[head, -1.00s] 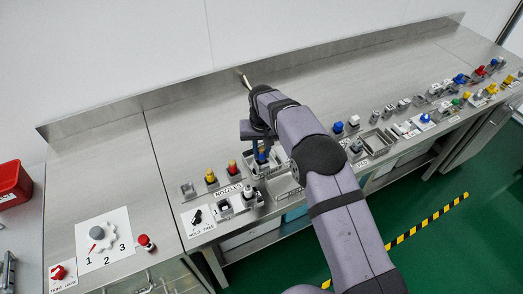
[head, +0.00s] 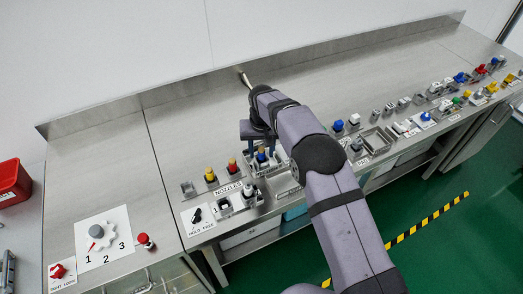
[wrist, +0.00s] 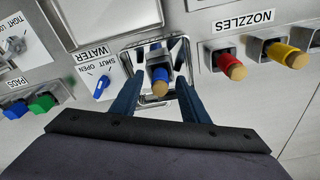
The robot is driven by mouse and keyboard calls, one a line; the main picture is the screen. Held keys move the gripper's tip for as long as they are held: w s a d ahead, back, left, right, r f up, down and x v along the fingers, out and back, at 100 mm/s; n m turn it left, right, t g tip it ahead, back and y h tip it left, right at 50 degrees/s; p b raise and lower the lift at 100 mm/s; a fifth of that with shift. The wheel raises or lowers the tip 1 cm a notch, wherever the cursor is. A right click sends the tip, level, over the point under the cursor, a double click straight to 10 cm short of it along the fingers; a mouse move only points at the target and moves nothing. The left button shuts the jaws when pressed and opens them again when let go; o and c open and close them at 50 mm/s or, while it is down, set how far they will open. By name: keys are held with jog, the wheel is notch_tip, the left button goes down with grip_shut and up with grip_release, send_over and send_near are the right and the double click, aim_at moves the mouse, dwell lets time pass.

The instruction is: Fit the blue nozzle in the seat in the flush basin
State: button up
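The blue nozzle (wrist: 160,77), with a tan tip, stands inside the small metal flush basin (wrist: 183,47) in the wrist view. It appears upright at the seat, which is hidden beneath it, so I cannot tell how deep it sits. My gripper (wrist: 158,84) is open, with one finger on each side of the nozzle and a visible gap on both sides. In the head view the nozzle (head: 261,155) shows below my gripper (head: 259,143), partly hidden by the fingers.
A red nozzle (wrist: 231,65) and a yellow nozzle (wrist: 287,54) stand in holders by the NOZZLES label. A blue water switch (wrist: 102,86) is beside the basin. A green pad (wrist: 43,103) is at the left. The bench behind is clear.

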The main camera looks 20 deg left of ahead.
jog(key=shift+s+d+r+b, duration=0.15)
jog(key=shift+r+b, duration=0.5)
jog(key=shift+r, duration=1.2)
jog(key=shift+s+d+r+b, duration=0.2)
jog(key=shift+r+b, duration=0.45)
jog(key=shift+r, duration=1.15)
jog(key=shift+a, duration=0.15)
jog(key=shift+d+r, duration=0.1)
jog(key=shift+d, duration=0.2)
jog(key=s+d+r+m, duration=0.1)
jog(key=s+d, duration=0.3)
jog(key=d, duration=0.7)
jog(key=s+d+r+m, duration=0.1)
jog(key=s+d, duration=0.2)
jog(key=d, duration=0.9)
jog(key=s+d+f+m, duration=0.1)
jog(key=s+d, duration=0.4)
jog(key=s, duration=0.4)
jog(key=s+d+f+m+g, duration=0.1)
jog(key=s+d+f, duration=0.1)
jog(key=s+d, duration=0.4)
jog(key=s, duration=0.3)
jog(key=shift+s+d+f+h, duration=0.25)
jog(key=shift+s+h, duration=0.05)
jog(key=shift+s, duration=0.05)
